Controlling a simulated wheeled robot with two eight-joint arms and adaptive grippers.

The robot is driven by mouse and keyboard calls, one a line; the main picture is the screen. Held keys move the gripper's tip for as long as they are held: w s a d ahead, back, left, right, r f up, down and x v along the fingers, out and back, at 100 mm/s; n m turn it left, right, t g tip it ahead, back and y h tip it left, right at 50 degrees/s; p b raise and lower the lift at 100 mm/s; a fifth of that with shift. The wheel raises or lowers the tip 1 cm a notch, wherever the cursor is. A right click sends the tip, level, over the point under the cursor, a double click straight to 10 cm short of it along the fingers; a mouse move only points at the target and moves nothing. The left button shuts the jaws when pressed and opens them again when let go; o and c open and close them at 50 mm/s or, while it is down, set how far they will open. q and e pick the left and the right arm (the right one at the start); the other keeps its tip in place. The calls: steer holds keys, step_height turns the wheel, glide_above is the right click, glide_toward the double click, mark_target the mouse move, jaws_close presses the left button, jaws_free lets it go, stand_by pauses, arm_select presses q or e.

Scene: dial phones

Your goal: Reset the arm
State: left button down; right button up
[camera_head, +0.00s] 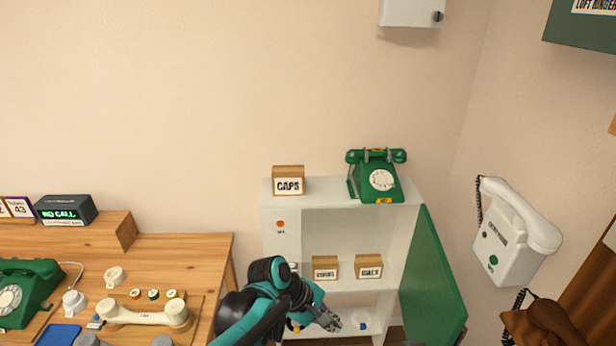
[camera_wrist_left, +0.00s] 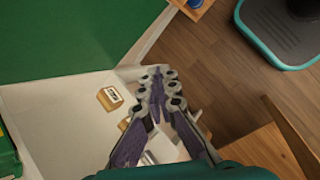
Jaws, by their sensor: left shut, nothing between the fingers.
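My left gripper (camera_head: 330,320) is in front of the lower shelves of a white cabinet in the head view. Its dark teal-banded arm rises from the bottom edge. The fingers are together with nothing between them; they also show in the left wrist view (camera_wrist_left: 157,95), over the pale cabinet. My right gripper is in neither view.
The white cabinet (camera_head: 335,222) stands with its green door (camera_head: 432,275) open to the right. A green phone (camera_head: 378,178) and a CAPS box (camera_head: 288,181) are on top. A wooden desk (camera_head: 185,258) with phone parts is left. A white phone (camera_head: 513,232) hangs right.

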arm_select(q)
steer(key=s+a+r+m+t+y, duration=0.1)
steer(key=s+a+m+t+y, duration=0.1)
steer(key=a, duration=0.6)
steer(key=s+a+r+m+t+y, duration=0.1)
steer(key=s+a+m+t+y, duration=0.1)
steer(key=s+a+m, duration=0.3)
steer(key=s+a+r+m+t+y, duration=0.2)
steer(key=s+a+m, duration=0.1)
steer(key=a, duration=0.8)
steer(key=shift+s, duration=0.4)
